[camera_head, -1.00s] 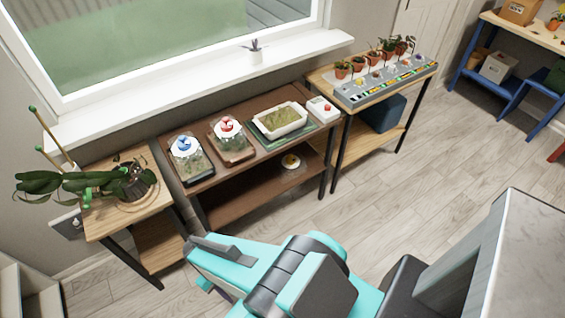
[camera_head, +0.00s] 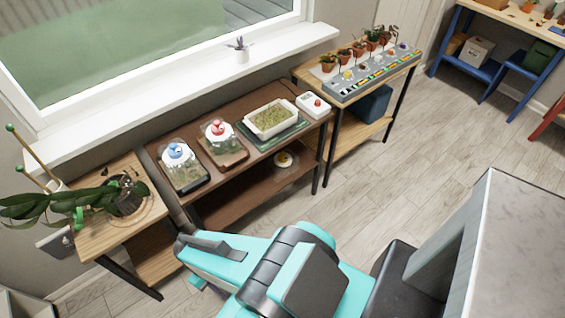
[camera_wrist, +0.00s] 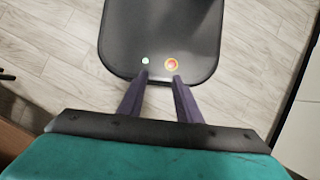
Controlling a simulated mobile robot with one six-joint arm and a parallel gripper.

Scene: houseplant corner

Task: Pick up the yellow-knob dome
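The yellow-knob dome (camera_head: 285,160) sits on the lower shelf of the brown table in the head view, under the front right part of the top. The dome is not in the wrist view.
On the table top (camera_head: 215,182) stand a blue-knob dome (camera_head: 177,160), a red-knob dome (camera_head: 219,138), a white tray of greenery (camera_head: 270,119) and a small white box with a red button (camera_head: 314,104). A plant stand (camera_head: 105,238) is at left. Floor in front is clear.

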